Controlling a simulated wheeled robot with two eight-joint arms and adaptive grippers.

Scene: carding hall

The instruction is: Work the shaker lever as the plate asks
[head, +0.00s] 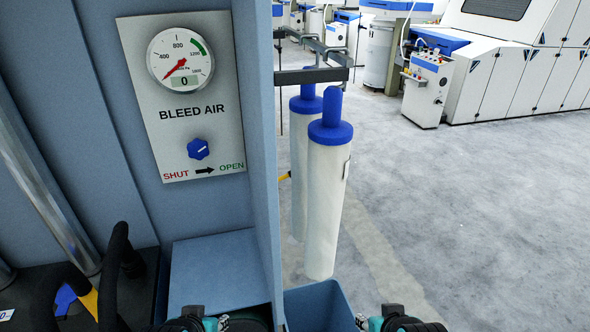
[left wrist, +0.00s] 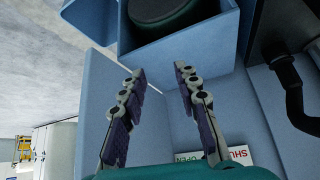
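A grey plate (head: 190,125) marked BLEED AIR is on the blue-grey panel in the head view. Its gauge (head: 180,57) reads 0. Its blue knob (head: 198,149) sits above red SHUT, an arrow and green OPEN. The plate's lower edge (left wrist: 238,155) shows in the left wrist view. No part is clearly identifiable as a shaker lever; a black curved handle or hose (head: 122,262) stands at lower left. My left gripper (left wrist: 158,75) is open and empty, in front of the panel below the plate. My right gripper (head: 397,321) is barely in view at the bottom edge; its fingers cannot be made out.
An upright panel edge (head: 262,150) divides the plate from the open floor. Two white cylinders with blue tops (head: 328,190) stand beyond it. A blue bin (head: 318,305) is at bottom centre. A yellow-and-blue part (head: 68,297) lies at lower left.

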